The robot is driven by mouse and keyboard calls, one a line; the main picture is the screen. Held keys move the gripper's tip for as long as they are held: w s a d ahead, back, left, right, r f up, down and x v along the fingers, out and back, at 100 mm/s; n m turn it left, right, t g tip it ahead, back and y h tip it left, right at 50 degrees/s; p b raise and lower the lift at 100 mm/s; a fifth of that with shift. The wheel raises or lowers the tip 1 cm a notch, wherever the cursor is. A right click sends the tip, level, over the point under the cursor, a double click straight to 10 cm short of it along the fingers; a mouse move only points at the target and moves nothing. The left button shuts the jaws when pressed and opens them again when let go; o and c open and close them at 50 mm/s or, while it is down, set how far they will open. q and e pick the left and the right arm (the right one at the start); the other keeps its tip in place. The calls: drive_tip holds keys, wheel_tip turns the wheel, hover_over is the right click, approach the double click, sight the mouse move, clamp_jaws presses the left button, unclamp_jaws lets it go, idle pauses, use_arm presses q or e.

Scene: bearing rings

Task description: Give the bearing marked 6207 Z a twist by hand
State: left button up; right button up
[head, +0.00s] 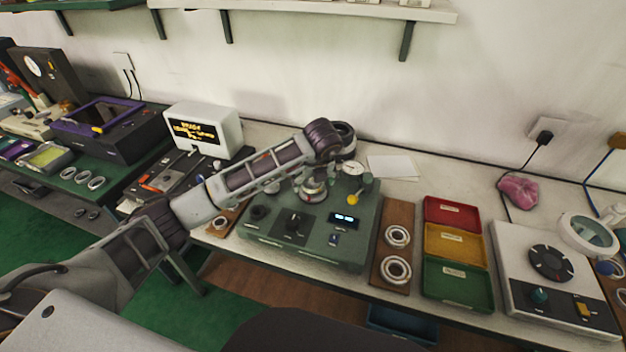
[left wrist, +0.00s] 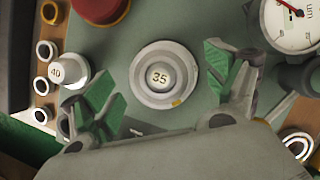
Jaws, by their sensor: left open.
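A pale round hub marked 35 (left wrist: 160,77) sits on the green test machine (head: 265,228). A metal bearing ring (left wrist: 143,94) with a yellow spot surrounds the hub. No marking 6207 Z is legible. My left gripper (left wrist: 162,88) is open above it, with one green-padded finger on each side of the ring; I see no contact. In the head view my left gripper (head: 312,188) points down over the machine, and my arm and the gripper hide much of the hub. My right gripper is not in view.
A dial gauge (head: 352,169) stands close beside my left gripper. A smaller hub marked 40 (left wrist: 68,73) and a red knob (left wrist: 100,8) are near the fingers. A wooden board (head: 382,252) holds bearings, beside red, yellow and green trays (head: 456,310).

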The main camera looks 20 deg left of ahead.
sight(316, 189)
use_arm(q)
drive_tip(key=shift+d+r, duration=0.15)
drive_tip(key=shift+r, duration=0.2)
drive_tip(key=shift+v, duration=3.65)
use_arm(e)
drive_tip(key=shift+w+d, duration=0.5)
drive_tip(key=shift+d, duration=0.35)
use_arm(q)
drive_tip(key=shift+s, duration=0.1)
drive_tip(key=shift+r, duration=0.2)
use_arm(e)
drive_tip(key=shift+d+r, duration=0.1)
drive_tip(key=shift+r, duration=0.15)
